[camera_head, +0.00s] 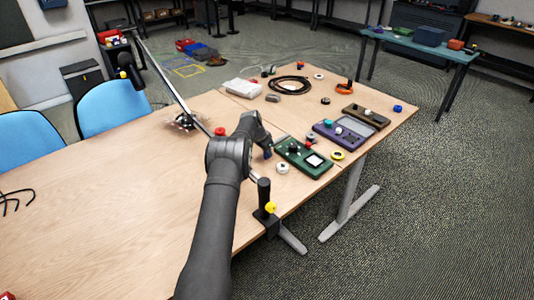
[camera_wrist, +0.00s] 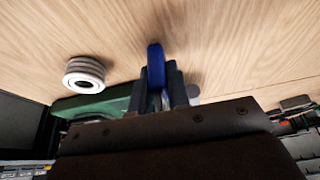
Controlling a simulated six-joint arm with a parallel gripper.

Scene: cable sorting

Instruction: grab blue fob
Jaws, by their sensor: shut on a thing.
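The blue fob (camera_wrist: 155,64) shows in the wrist view as an upright blue piece between the fingers of my gripper (camera_wrist: 162,88). My gripper is shut on it. Its lower part is hidden by the fingers. In the head view my gripper (camera_head: 267,148) is low over the table, just left of the green device (camera_head: 304,158). The fob is mostly hidden there by the arm.
A white-grey ring roll (camera_wrist: 84,74) lies beside the gripper and also shows in the head view (camera_head: 282,168). Purple (camera_head: 340,136) and brown (camera_head: 366,116) devices lie to the right. A black cable coil (camera_head: 289,86) is farther back. The left table (camera_head: 110,200) is largely clear.

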